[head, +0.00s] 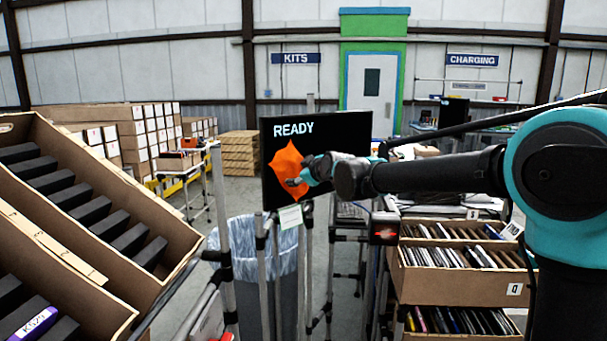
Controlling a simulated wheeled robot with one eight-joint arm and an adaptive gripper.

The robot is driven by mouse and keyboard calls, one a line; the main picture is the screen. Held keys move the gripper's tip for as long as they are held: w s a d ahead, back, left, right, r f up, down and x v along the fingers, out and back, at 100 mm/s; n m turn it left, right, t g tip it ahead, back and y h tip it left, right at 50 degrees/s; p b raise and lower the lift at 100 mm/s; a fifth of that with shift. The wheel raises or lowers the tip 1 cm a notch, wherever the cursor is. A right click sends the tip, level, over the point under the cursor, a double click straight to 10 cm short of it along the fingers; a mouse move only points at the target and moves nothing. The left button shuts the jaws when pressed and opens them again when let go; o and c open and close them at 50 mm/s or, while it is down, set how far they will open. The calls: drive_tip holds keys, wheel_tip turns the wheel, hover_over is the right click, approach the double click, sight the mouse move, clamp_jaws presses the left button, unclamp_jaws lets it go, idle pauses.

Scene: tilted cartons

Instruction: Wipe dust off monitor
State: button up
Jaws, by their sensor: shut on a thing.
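The monitor (345,130) is a dark screen in the middle of the head view, showing the word READY at its upper left. An orange cloth (287,165) lies against or just in front of the left part of the screen; I cannot tell whether it touches. My gripper (297,182) is shut on the cloth, at its lower right edge. My arm reaches in from the right and hides the lower right part of the screen. No dust can be made out on the visible screen.
Tilted cartons (150,215) with dark slabs stand at the left. Cartons of thin cases (455,262) stand at the right, below my arm. A lined bin (243,240) and metal posts stand below the monitor. Open floor shows behind, at the left.

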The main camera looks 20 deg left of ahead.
drive_tip(key=shift+s+a, duration=0.15)
drive_tip(key=shift+s+d, duration=0.45)
drive_tip(key=shift+d, duration=0.4)
drive_tip(key=shift+s+d, duration=0.5)
drive_tip(key=shift+d, duration=0.4)
drive_tip(key=shift+s+d, duration=0.45)
drive_tip(key=shift+d, duration=0.4)
drive_tip(key=shift+s+d, duration=0.4)
drive_tip(key=shift+d, duration=0.25)
drive_tip(key=shift+s+d, duration=0.4)
drive_tip(key=shift+d, duration=0.2)
